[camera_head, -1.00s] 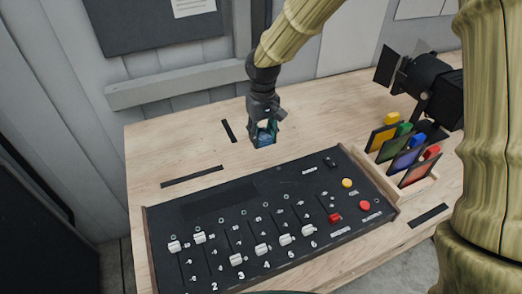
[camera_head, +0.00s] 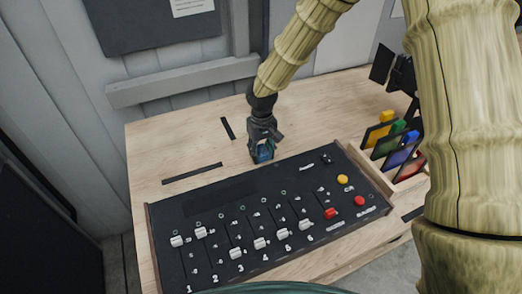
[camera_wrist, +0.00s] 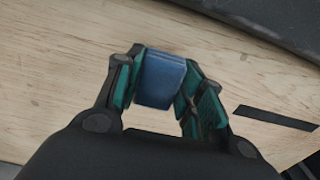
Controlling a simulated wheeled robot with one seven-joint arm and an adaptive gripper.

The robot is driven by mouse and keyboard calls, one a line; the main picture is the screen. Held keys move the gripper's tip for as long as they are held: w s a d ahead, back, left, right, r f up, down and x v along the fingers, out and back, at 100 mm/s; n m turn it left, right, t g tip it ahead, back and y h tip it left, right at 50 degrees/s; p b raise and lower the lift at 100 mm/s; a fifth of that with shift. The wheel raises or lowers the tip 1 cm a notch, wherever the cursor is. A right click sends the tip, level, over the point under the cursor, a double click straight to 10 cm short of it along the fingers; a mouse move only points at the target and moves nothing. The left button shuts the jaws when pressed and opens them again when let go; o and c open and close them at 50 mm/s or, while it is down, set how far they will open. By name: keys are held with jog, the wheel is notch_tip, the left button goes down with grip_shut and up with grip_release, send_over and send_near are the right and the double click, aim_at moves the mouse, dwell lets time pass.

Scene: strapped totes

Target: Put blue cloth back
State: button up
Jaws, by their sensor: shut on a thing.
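The blue cloth (camera_wrist: 162,78) looks like a small folded block in the wrist view, between the green-padded fingers of my gripper (camera_wrist: 168,85). My gripper is shut on it. In the head view my gripper (camera_head: 263,154) points down just behind the black control desk's back edge, over the wooden tabletop. Only a little of the cloth (camera_head: 264,153) shows there between the fingers. I cannot tell whether the cloth touches the wood.
The fader desk (camera_head: 205,208) fills the table's front middle. A rack with coloured filter frames (camera_head: 396,150) stands at the right, partly hidden by my arm, beside a black lamp (camera_head: 402,75). Black tape strips (camera_head: 192,173) mark the wooden top (camera_head: 165,145). The back left is clear.

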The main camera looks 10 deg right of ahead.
aim_at(261, 151)
jog(key=shift+f, duration=0.1)
jog(key=o, duration=0.5)
jog(key=shift+f, duration=0.1)
jog(key=o, duration=0.4)
notch_tip(261, 151, up, 12)
jog(key=shift+r+b, duration=0.2)
jog(key=shift+b, duration=1)
